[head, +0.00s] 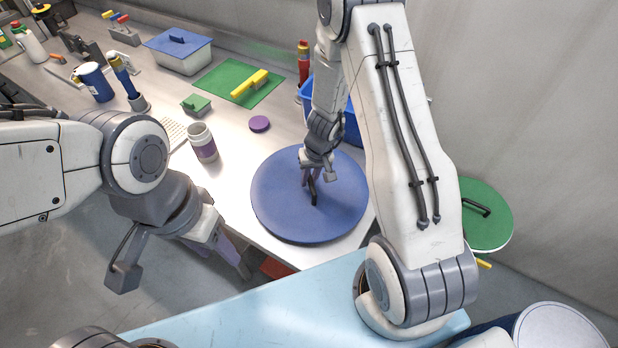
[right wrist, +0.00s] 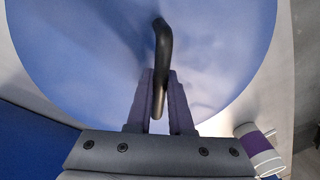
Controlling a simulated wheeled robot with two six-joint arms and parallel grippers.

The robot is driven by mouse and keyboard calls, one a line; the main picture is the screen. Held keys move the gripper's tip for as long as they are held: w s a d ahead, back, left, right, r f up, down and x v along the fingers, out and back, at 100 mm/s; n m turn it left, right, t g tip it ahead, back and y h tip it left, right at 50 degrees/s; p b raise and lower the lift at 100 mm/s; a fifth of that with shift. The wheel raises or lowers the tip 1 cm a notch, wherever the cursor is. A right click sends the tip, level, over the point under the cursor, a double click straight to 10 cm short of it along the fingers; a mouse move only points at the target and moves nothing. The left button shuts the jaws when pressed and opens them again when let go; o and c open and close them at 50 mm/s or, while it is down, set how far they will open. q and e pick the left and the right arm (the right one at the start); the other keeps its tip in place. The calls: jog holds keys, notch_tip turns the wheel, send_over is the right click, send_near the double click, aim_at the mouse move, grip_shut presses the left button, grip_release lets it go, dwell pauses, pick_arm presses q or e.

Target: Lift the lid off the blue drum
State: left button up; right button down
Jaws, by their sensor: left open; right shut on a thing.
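The blue lid (head: 275,205) is a large flat disc with a dark bar handle (head: 314,188). It appears held over the front edge of the white table, and no drum shows directly beneath it. My right gripper (head: 309,180) is shut on the handle; the right wrist view shows its purple fingers (right wrist: 160,100) on either side of the handle (right wrist: 162,55). My left gripper (head: 235,256) is open and empty, low at the table's front edge, left of the lid. A blue-sided round container (head: 490,326) with a pale top is partly visible at the bottom right; I cannot tell whether it is the drum.
A green round lid (head: 487,228) is at the right, behind my right arm. On the table (head: 235,180) are a purple-labelled jar (head: 202,143), a purple cap (head: 259,124), a green mat (head: 225,78) and a blue-lidded box (head: 180,60). A blue bin (head: 352,130) is behind the lid.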

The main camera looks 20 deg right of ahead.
jog(key=shift+f+b, duration=0.6)
jog(key=shift+b, duration=0.15)
jog(key=c, duration=0.7)
grip_release()
jog(key=shift+c, duration=0.2)
notch_tip(320, 180, up, 10)
jog(key=s+d+p, duration=0.1)
jog(key=p, duration=0.3)
jog(key=s+a+r+n+b, duration=0.2)
jog(key=s+a+r, duration=0.15)
jog(key=a, duration=0.25)
jog(key=s+a+r+n+b, duration=0.2)
jog(key=s+a+r, duration=0.15)
jog(key=a, duration=0.25)
jog(key=s+a+r+n+b, duration=0.1)
jog(key=s+n+b, duration=0.1)
jog(key=s, duration=0.6)
jog(key=s+a+r+n+g+b, duration=0.1)
jog(key=s+a+r+n, duration=0.1)
jog(key=s, duration=0.5)
jog(key=shift+s+r+n+b, duration=0.3)
jog(key=shift+s+n+b, duration=0.05)
jog(key=shift+s+n, duration=0.05)
